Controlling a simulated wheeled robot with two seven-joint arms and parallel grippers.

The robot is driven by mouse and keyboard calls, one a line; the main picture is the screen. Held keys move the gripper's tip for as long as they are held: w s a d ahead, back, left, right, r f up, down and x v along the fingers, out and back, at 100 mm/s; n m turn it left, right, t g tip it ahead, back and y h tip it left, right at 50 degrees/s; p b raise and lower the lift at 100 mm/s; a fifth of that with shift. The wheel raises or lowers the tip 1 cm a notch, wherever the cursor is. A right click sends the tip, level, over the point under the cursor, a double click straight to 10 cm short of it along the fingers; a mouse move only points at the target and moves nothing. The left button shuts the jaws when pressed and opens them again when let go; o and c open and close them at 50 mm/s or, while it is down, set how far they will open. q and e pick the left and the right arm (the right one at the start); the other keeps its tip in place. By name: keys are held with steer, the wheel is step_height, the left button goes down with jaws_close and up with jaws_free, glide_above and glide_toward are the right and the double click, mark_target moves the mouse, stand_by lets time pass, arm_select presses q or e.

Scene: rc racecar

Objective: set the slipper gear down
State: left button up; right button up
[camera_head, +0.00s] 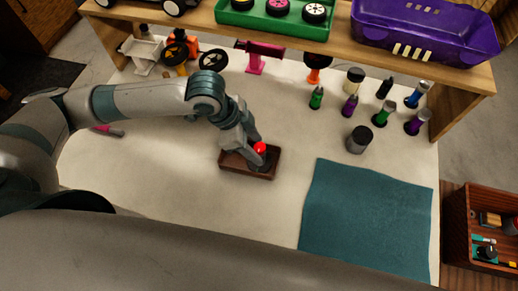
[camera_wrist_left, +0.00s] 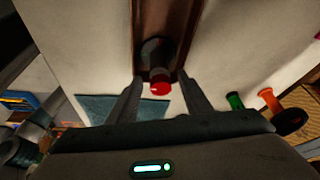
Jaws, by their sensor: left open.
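A small brown wooden tray (camera_head: 235,165) lies on the pale table; it also shows in the left wrist view (camera_wrist_left: 146,15). A piece with a bright red end (camera_head: 260,148) and a dark round part is at the tray; I take it for the slipper gear. In the left wrist view its red end (camera_wrist_left: 160,88) shows between my fingers. My left gripper (camera_head: 258,148) is open and low over the tray, with a finger on either side of the red end; I cannot tell whether they touch it. My right gripper is not in view.
A teal mat (camera_head: 368,220) lies right of the tray. Several coloured bottles (camera_head: 383,112) and a dark-lidded jar (camera_head: 360,139) stand behind it. A wooden shelf (camera_head: 340,50) spans the back, holding a green tray (camera_head: 277,28) and a purple car body (camera_head: 425,28). The table between tray and mat is clear.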

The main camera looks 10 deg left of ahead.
arm_select(q)
steer(key=v, duration=0.8)
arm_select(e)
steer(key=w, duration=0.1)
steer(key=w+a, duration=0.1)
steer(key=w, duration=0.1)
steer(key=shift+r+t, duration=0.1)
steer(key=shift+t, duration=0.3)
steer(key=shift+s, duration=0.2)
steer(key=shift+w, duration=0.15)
